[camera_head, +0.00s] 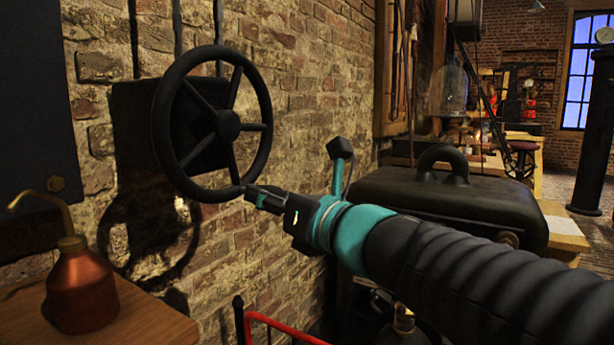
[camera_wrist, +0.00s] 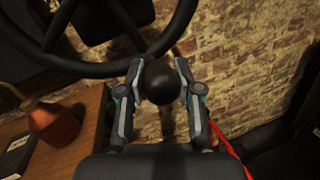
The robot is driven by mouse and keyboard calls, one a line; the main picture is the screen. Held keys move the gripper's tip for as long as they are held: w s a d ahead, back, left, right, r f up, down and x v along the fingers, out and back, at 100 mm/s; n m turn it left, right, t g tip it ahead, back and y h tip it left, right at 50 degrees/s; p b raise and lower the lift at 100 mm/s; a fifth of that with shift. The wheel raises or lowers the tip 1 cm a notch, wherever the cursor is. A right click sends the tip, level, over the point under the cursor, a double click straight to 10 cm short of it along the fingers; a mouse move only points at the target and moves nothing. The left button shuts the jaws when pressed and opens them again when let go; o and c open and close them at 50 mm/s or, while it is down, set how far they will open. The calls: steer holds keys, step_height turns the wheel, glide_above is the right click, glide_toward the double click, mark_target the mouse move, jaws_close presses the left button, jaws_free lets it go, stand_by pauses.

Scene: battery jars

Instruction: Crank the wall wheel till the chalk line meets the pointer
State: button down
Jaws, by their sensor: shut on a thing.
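The black spoked wall wheel (camera_head: 228,124) stands out from a dark box on the brick wall. Part of its rim and spokes shows at the top of the wrist view (camera_wrist: 100,68). My gripper (camera_head: 256,193) is at the lower right of the rim. In the wrist view my gripper (camera_wrist: 160,72) is shut on a round black knob (camera_wrist: 160,84), one finger on each side of it. The knob sits at the rim; in the head view I cannot make it out behind my fingers. I can make out neither a chalk line nor a pointer.
A copper oil can (camera_head: 82,287) stands on a wooden bench (camera_head: 140,323) at lower left. A black case with a handle (camera_head: 450,200) lies to the right, behind my arm. A red rail (camera_head: 282,327) runs below my gripper.

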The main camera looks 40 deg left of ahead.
steer(key=shift+s+f+m+p, duration=0.1)
steer(key=shift+s+m+p, duration=0.4)
steer(key=shift+s+m, duration=0.2)
steer(key=c, duration=0.8)
jaws_free()
steer(key=shift+o, duration=0.2)
steer(key=shift+d, duration=0.1)
steer(key=s+d, duration=0.2)
steer(key=d, duration=0.9)
steer(key=shift+d+f, duration=0.15)
steer(key=shift+d, duration=0.2)
